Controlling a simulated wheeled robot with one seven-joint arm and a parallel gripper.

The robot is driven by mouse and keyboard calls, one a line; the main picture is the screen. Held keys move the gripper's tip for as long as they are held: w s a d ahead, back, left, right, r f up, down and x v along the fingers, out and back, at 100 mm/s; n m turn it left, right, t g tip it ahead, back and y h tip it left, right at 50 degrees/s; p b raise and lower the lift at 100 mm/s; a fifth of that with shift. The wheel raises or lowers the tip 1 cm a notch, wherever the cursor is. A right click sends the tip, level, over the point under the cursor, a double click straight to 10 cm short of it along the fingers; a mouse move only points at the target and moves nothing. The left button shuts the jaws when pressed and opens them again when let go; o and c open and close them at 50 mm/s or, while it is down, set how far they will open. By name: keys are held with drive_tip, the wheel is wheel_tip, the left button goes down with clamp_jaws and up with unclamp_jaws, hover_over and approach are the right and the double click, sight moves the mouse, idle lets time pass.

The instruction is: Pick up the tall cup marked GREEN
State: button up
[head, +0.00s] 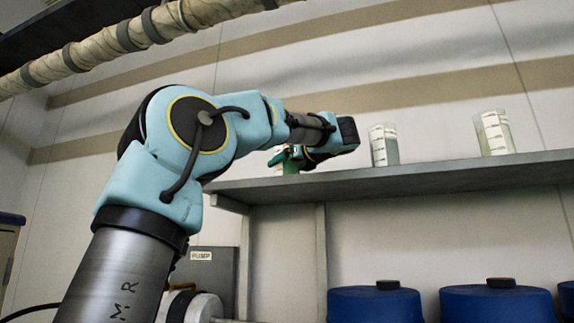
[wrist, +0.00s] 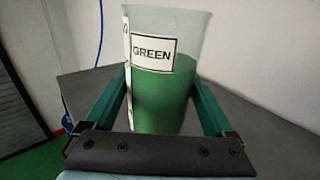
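The tall cup marked GREEN (wrist: 165,95) stands upright in the middle of the wrist view. It is clear, with a black-framed label and green contents below a pale upper part. My gripper (wrist: 160,88) has one green finger on each side of it, both very near its walls. I cannot tell whether they press on it. In the head view my gripper (head: 290,158) is at the left part of the shelf (head: 400,178), and it mostly hides the cup there. The cup's base is hidden by my gripper in the wrist view.
Two more measuring cups stand on the shelf to the right: one with grey contents (head: 384,147) and one with pale yellowish contents (head: 494,134). Blue drums (head: 375,305) stand below the shelf. A wrapped pipe (head: 100,47) crosses the upper left. The wall is behind the shelf.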

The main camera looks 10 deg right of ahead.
drive_tip(key=c, duration=1.2)
drive_tip(key=shift+r, duration=0.1)
drive_tip(key=shift+c, duration=0.3)
